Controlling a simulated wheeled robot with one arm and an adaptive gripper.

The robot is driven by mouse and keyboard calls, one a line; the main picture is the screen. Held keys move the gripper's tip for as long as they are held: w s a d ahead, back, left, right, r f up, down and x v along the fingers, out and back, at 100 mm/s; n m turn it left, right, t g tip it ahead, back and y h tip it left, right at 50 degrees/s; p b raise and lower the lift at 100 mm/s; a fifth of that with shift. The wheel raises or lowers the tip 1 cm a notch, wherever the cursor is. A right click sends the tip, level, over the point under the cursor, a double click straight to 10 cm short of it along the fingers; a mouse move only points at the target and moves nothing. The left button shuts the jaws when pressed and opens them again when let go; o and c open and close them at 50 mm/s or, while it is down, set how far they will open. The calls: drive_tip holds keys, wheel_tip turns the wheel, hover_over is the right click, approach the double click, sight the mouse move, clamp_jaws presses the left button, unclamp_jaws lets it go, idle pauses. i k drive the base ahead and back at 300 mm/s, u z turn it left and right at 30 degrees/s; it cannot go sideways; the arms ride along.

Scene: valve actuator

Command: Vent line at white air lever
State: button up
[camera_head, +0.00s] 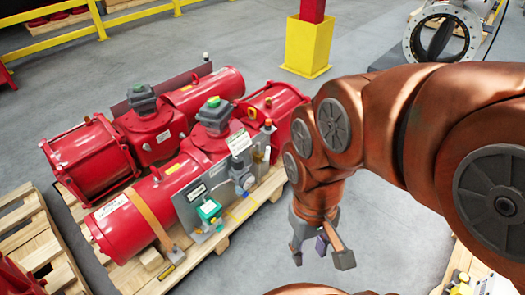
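The nearer red valve actuator (195,165) lies on a wooden pallet, with a grey control panel (205,195) along its near side. The panel carries a teal box (209,210), a round gauge-like part (248,182) and white labels. A small pale upright part (267,154) stands at the panel's right end; it is too small to tell whether it is the white air lever. My gripper (321,252) hangs right of the panel, pointing down, apart from it. Its fingers are spread and nothing shows between them.
A second red actuator (145,135) lies behind the first. The wooden pallet (205,248) sticks out in front. Another pallet (35,235) is at the left. A yellow post base (307,47) and a grey flanged valve (443,35) stand behind. Grey floor is clear below my gripper.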

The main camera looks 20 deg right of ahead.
sight(265, 160)
drive_tip(key=z, duration=0.7)
drive_tip(key=i, duration=1.15)
drive_tip(key=u, duration=1.2)
